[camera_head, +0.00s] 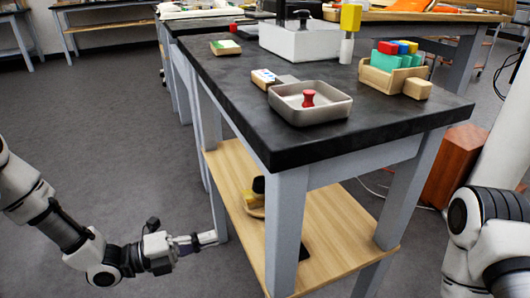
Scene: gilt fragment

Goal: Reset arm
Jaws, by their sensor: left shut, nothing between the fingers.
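My left gripper (207,239) is low at the lower left, beside the front leg of the workbench. It is shut with nothing in its fingers. It is below the black tabletop and near the left edge of the wooden lower shelf; I cannot tell whether it touches the leg or shelf. My left arm comes in from the left edge. My right arm shows at the right edge, but its gripper is out of view.
The black-topped workbench (225,88) holds a grey tray (335,110) with a red knob-shaped piece (308,98), a wooden box (392,78) of coloured blocks, and a white box (300,40). The wooden shelf (335,225) holds a yellow-and-black object. Floor at left is clear.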

